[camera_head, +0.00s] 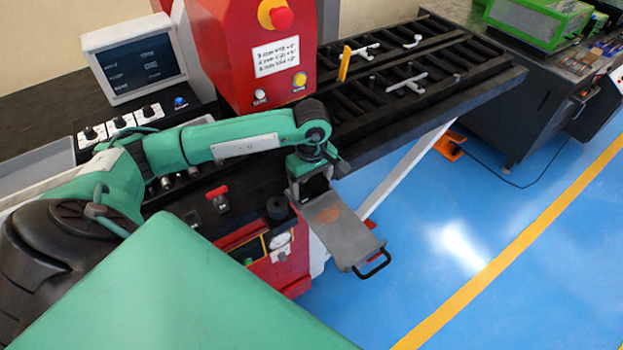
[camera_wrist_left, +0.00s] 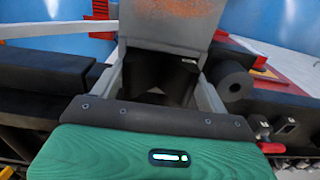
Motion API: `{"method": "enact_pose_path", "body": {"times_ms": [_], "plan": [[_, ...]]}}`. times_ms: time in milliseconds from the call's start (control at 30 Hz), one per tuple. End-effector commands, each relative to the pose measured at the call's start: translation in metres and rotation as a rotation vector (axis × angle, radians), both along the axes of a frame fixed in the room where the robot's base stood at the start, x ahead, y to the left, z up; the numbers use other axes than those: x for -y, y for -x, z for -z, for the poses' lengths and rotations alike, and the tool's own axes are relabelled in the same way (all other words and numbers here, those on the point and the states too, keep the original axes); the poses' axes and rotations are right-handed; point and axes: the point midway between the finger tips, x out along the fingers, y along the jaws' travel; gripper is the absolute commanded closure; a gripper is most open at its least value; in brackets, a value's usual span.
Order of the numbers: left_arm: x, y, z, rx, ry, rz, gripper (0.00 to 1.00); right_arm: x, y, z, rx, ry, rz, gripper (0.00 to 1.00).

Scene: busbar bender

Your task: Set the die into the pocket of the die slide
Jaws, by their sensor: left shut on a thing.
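The die slide (camera_head: 340,232) is a grey plate with a black loop handle, sticking out from the front of the red machine. It also shows at the top of the left wrist view (camera_wrist_left: 176,22). My left gripper (camera_head: 313,190) is over the slide's machine-side end, pointing down. In the left wrist view its two grey fingers are shut on a dark block, the die (camera_wrist_left: 158,74). The die is at the plate's near end in that view. The pocket is hidden, and I cannot tell whether the die is inside it or above it. My right gripper is not in view.
A black cylinder (camera_head: 277,208) stands left of the gripper; it also shows in the left wrist view (camera_wrist_left: 235,84). The red machine head (camera_head: 250,50) rises behind my arm. A black slatted table (camera_head: 440,75) extends right. Blue floor (camera_head: 470,240) is open beyond the slide.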

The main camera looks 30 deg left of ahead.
Motion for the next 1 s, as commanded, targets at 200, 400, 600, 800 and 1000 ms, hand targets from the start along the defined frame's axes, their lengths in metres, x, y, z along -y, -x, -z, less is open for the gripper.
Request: {"method": "enact_pose_path", "body": {"times_ms": [200, 400, 600, 800, 1000], "plan": [[0.0, -0.001, -0.001, 0.004, 0.001, 0.0, 0.87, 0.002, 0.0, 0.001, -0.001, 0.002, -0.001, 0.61], [0.0, 0.0, 0.002, 0.001, 0.0, 0.0, 0.14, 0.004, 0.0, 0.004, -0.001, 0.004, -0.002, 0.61], [0.0, 0.0, 0.002, 0.001, 0.0, 0.0, 0.02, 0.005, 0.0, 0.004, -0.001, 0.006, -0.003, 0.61], [0.0, 0.0, 0.0, 0.001, 0.0, 0.0, 0.02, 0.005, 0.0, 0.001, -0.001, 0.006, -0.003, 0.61], [0.0, -0.002, -0.018, 0.008, 0.0, 0.0, 0.02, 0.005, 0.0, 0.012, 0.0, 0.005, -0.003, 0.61]]}}
